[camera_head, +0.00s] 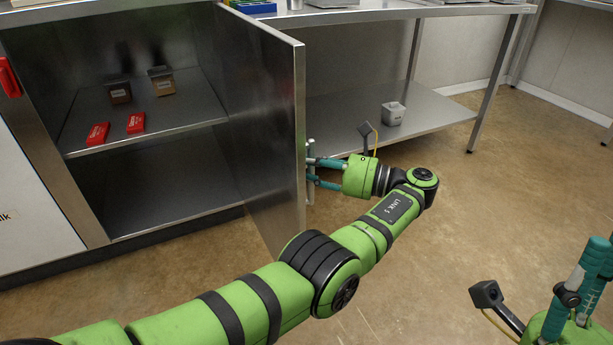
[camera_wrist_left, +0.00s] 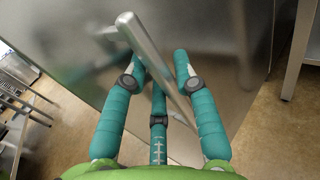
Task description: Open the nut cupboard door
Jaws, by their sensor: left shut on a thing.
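The nut cupboard door (camera_head: 272,120) is a steel panel that stands wide open, swung out from the cupboard (camera_head: 150,135). Its bar handle is on the outer face, facing right; in the left wrist view the handle (camera_wrist_left: 142,48) runs between my fingers. My left gripper (camera_head: 310,163) is shut on the handle, with my arm reaching around in front of the door. The left gripper also shows in the left wrist view (camera_wrist_left: 160,65). My right gripper (camera_head: 598,262) is partly in view at the lower right, away from the door; its fingertips are not clear enough to judge.
Inside the cupboard, a shelf (camera_head: 185,118) holds two red packs (camera_head: 97,133) and two brown boxes (camera_head: 163,82). A steel table (camera_head: 390,12) with a lower shelf stands right of the door. A small grey container (camera_head: 393,113) sits on that lower shelf. The floor at right is clear.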

